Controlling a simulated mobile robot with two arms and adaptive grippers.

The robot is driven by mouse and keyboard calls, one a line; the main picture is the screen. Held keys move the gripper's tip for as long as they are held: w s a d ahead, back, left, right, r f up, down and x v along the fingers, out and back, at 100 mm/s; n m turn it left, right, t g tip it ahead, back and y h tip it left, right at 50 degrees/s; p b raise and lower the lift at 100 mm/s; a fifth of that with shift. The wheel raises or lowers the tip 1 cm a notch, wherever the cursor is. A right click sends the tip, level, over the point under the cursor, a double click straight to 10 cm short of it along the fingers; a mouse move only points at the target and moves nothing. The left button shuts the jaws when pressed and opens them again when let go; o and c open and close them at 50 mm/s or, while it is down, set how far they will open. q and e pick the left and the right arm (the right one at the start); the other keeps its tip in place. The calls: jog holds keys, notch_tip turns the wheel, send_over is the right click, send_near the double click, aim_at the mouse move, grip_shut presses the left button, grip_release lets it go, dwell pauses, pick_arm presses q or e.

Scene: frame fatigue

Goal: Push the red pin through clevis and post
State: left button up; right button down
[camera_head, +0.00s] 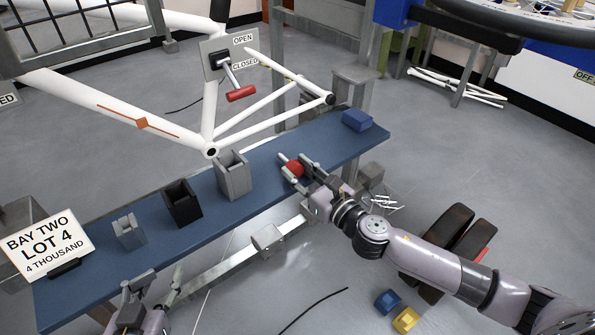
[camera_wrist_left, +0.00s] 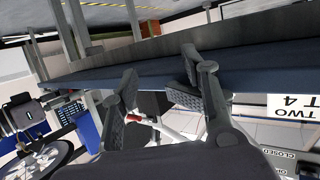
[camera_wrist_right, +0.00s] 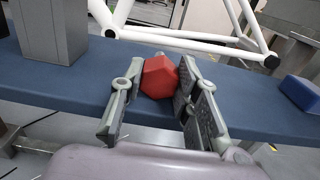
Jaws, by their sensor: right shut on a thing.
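The red pin's faceted head (camera_head: 294,169) is between the fingers of my right gripper (camera_head: 297,166), which is shut on it over the right half of the blue bench. A tall grey forked block (camera_head: 234,180), a black block (camera_head: 182,206) and a small grey forked block (camera_head: 129,234) stand along the bench to the left. I cannot tell which are the clevis and post. My left gripper (camera_head: 150,287) is open and empty at the bench's front edge, also in the left wrist view (camera_wrist_left: 160,68).
A white bicycle frame (camera_head: 95,92) stands behind the blue bench (camera_head: 270,200). A red-handled lever (camera_head: 240,93) sits on an OPEN/CLOSED plate. A blue block (camera_head: 357,120) lies at the bench's right end. A lot sign (camera_head: 47,245) stands at the left.

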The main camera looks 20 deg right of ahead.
jog(key=shift+r, duration=0.35)
jog(key=shift+s+r+p, duration=0.2)
jog(key=shift+r+p, duration=0.25)
jog(key=shift+r, duration=0.25)
jog(key=shift+r+p, duration=0.3)
jog(key=shift+p, duration=0.2)
jog(key=shift+r+p, duration=0.75)
pick_arm(q)
jog(key=shift+s+a+f+g+y+p, duration=0.25)
jog(key=shift+s+a+f+g+y, duration=0.25)
jog(key=shift+s+a+f+g, duration=1.6)
jog(key=shift+s+d+f+g+y+p, duration=0.15)
jog(key=shift+s+f+g+y, duration=0.3)
jog(key=shift+s+g, duration=1.9)
jog(key=shift+s+a+f+g+y+p, duration=0.3)
jog(key=shift+s+a+f+g+y, duration=0.6)
jog(key=shift+s, duration=2.85)
pick_arm(e)
jog(key=shift+r, duration=0.6)
jog(key=shift+r+p, duration=0.3)
jog(key=shift+r, duration=0.05)
jog(key=shift+r+p, duration=0.65)
jog(key=shift+p, duration=0.05)
pick_arm(q)
jog(key=shift+h, duration=0.35)
jog(key=shift+p+x, duration=0.35)
jog(key=shift+x, duration=2)
pick_arm(e)
jog(key=shift+r, duration=0.3)
